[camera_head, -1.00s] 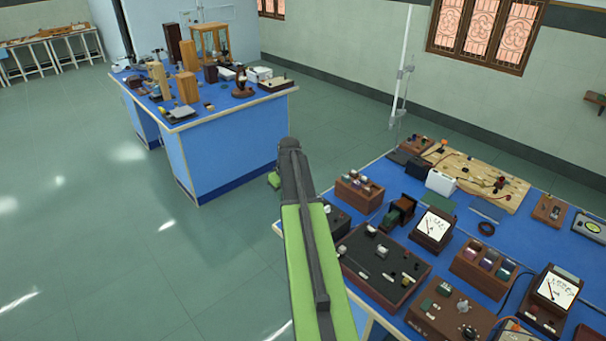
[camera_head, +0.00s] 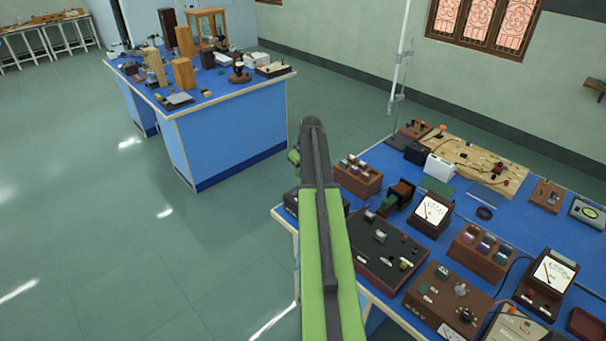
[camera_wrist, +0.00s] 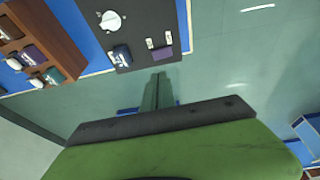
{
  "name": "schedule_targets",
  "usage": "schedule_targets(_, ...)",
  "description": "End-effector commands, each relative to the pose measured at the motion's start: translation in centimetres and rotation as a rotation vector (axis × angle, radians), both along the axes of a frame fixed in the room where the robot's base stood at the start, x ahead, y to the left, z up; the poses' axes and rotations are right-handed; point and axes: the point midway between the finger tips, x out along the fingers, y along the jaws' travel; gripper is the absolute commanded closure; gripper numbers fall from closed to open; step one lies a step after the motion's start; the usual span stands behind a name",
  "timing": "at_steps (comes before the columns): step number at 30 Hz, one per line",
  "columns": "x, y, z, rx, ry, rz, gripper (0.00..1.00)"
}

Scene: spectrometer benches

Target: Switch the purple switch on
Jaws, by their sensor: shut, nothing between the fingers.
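My gripper shows in the wrist view (camera_wrist: 160,78) as narrow green-grey fingers, shut and empty, pointing at the edge of a dark panel (camera_wrist: 140,20). In that view a purple switch (camera_wrist: 30,55) sits on a wooden switch box (camera_wrist: 55,40) at upper left, beside a teal one (camera_wrist: 51,76). A small purple piece (camera_wrist: 162,53) is also on the dark panel, near the fingertips; I cannot tell whether it is a switch. The fingers look apart from both. In the head view my arm covers much of the gripper, beside a wooden switch box (camera_head: 357,182).
A second wooden switch box (camera_head: 481,262) stands among meters on the blue right bench (camera_head: 400,160). A black-topped board (camera_head: 372,262) lies near its front edge. Another blue bench (camera_head: 235,135) with instruments stands at back left. Green floor (camera_head: 100,240) is clear at left.

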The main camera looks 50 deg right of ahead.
Motion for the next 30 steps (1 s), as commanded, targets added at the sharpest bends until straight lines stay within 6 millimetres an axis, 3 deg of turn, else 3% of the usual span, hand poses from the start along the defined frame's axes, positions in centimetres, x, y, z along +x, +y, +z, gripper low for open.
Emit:
schedule_targets(1, 0.4, -0.2, -2.3, 0.000, 0.000, 0.000, 1.00)
schedule_targets(3, 0.8, -0.2, -3.7, 0.000, 0.000, 0.000, 1.00)
schedule_targets(12, 1.4, -0.8, -8.8, 0.000, 0.000, -0.001, 1.00)
schedule_targets(25, 1.5, -0.9, -8.9, 0.003, 0.000, 0.001, 1.00)
schedule_targets(30, 3.5, 1.1, -9.7, 0.064, -0.003, 0.036, 1.00)
